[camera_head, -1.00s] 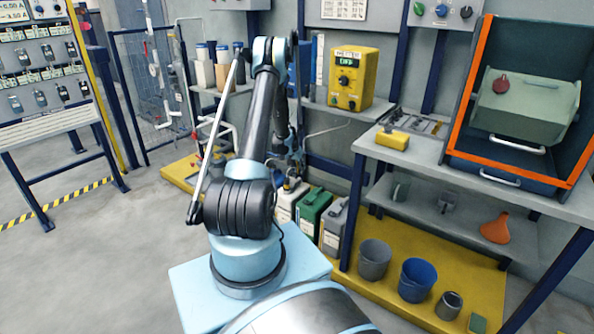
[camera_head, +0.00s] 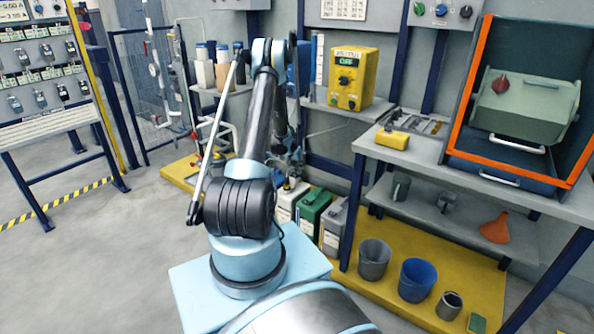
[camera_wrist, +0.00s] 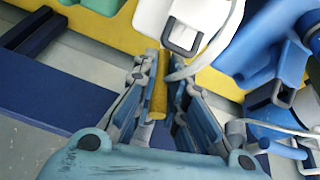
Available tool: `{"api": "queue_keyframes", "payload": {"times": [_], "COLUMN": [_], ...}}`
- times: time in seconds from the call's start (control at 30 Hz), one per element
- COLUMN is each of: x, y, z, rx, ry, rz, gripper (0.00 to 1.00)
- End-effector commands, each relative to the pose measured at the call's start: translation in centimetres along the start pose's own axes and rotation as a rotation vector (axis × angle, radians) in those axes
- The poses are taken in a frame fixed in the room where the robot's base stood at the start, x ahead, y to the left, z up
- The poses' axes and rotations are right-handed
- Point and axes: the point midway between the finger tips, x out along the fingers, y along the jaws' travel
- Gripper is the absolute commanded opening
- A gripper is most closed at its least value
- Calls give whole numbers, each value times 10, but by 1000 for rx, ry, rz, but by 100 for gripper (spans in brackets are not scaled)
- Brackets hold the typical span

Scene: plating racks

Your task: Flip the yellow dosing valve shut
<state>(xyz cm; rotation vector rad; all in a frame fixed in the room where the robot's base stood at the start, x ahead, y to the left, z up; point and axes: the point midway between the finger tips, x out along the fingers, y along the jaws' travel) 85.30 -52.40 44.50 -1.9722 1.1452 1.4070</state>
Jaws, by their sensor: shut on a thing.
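In the wrist view, my gripper (camera_wrist: 163,90) is shut on a narrow yellow piece (camera_wrist: 157,88), which stands upright in the picture between the two fingers. It looks like the handle of the yellow dosing valve; its ends and the valve body cannot be made out. In the head view, my arm hides most of the gripper and the valve, near the small fittings above the jerrycans.
White (camera_head: 290,199), green (camera_head: 312,211) and grey (camera_head: 333,226) jerrycans stand below, close together. A yellow control box (camera_head: 353,80) sits on the wall shelf. A workbench (camera_head: 425,153) stands at right. A pale hose (camera_wrist: 205,58) runs close beside the fingers.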

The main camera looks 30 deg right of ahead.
Motion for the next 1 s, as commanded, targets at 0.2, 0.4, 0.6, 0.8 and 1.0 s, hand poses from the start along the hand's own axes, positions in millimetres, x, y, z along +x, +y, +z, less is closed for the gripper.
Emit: {"api": "queue_keyframes", "payload": {"times": [0.2,0.4,0.6,0.8,1.0], "x": [0,-1,-2,-4,-6], "y": [-1,1,4,7,10], "z": [0,0,0,0,-1], "rx": [-52,-121,-193,-267,-339], "ry": [-23,-57,-92,-128,-162], "rz": [112,271,443,615,786], "gripper": [0,0,0,0,0]}}
